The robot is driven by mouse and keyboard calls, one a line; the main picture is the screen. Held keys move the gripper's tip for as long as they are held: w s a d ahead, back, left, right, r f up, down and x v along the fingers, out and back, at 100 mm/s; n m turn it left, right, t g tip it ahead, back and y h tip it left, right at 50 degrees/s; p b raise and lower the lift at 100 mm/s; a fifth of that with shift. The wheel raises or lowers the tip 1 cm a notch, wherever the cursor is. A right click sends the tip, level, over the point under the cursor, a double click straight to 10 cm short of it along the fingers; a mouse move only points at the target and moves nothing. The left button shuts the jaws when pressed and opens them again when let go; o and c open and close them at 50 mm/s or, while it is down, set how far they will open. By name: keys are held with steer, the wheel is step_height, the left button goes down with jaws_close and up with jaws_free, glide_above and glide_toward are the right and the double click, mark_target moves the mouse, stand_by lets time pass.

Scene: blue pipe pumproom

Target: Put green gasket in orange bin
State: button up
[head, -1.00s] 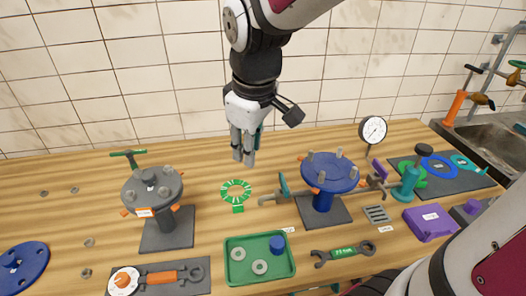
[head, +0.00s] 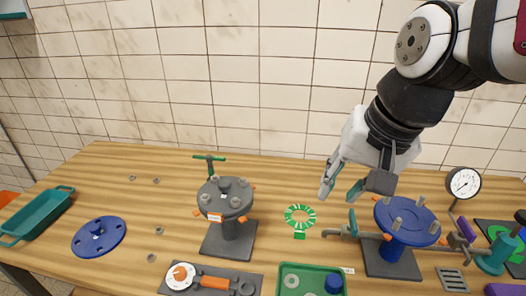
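The green gasket (head: 289,219) is a flat green ring with pale marks and a small green tab at its front. It lies on the wooden bench between the grey flanged stand and the blue one. My gripper (head: 341,192) is open and empty, pointing down above the bench, to the right of the gasket in the picture and apart from it. An orange edge (head: 8,198) shows at the far left, beyond the bench; it may be the orange bin, but most of it is out of view.
The grey stand (head: 229,237) is left of the gasket, the blue stand (head: 391,258) right. A green tray (head: 311,268) is in front. A teal tray (head: 38,214) and blue disc (head: 98,236) are at left. The bench's back middle is clear.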

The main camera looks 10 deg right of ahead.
steer(key=w+f+m+g, duration=0.2)
steer(key=w+f+m, duration=0.6)
steer(key=w, duration=0.3)
steer(key=m+g+h, duration=0.1)
steer(key=m+g, duration=0.1)
steer(key=m, duration=0.6)
glide_above(301, 237)
step_height(301, 237, down, 12)
steer(key=shift+m, duration=0.3)
steer(key=f, duration=0.2)
steer(key=f+p, duration=0.1)
steer(key=f, duration=0.5)
steer(key=shift+w+d+f, duration=0.1)
steer(key=shift+w+d, duration=0.05)
steer(key=shift+w, duration=0.25)
steer(key=shift+s+a+f+p, duration=0.15)
steer(key=shift+f+p, duration=0.1)
steer(key=shift+f, duration=0.7)
steer(key=shift+w+a+f+p, duration=0.1)
steer(key=shift+a+f+p, duration=0.1)
steer(key=shift+f, duration=0.75)
steer(key=shift+s+a+f+p, duration=0.1)
steer(key=shift+f+p, duration=0.15)
steer(key=shift+f, duration=0.7)
steer(key=shift+c, duration=0.3)
jaws_close()
